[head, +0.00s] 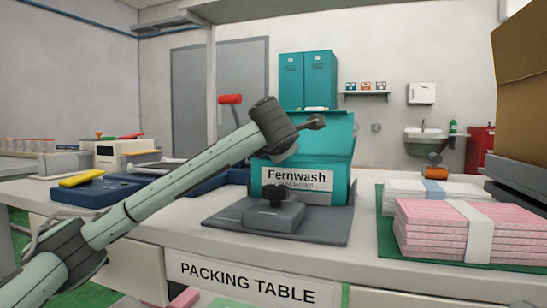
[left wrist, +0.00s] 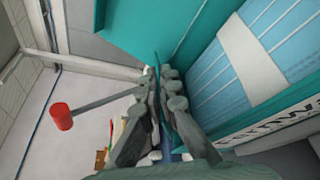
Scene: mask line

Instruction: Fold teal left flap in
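The teal box (head: 340,188) labelled Fernwash stands open on a dark grey mat, with a teal flap (head: 325,135) upright at its back. In the left wrist view the box's interior holds a pale blue striped stack (left wrist: 250,55). My left gripper (left wrist: 164,72) is at the box's left side; in the head view (head: 316,121) it is at top-rim height and my arm hides the box's left part. Its fingers are close together on either side of a thin teal sheet, the left flap (left wrist: 156,60), seen nearly edge-on. My right gripper is in neither view.
A grey block with a dark knob (head: 274,216) sits on the mat (head: 230,222) before the box. Pink stacks (head: 435,230) and white stacks (head: 405,190) lie to the right. A blue tray (head: 95,193) lies left. A brown carton (head: 522,95) rises at far right.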

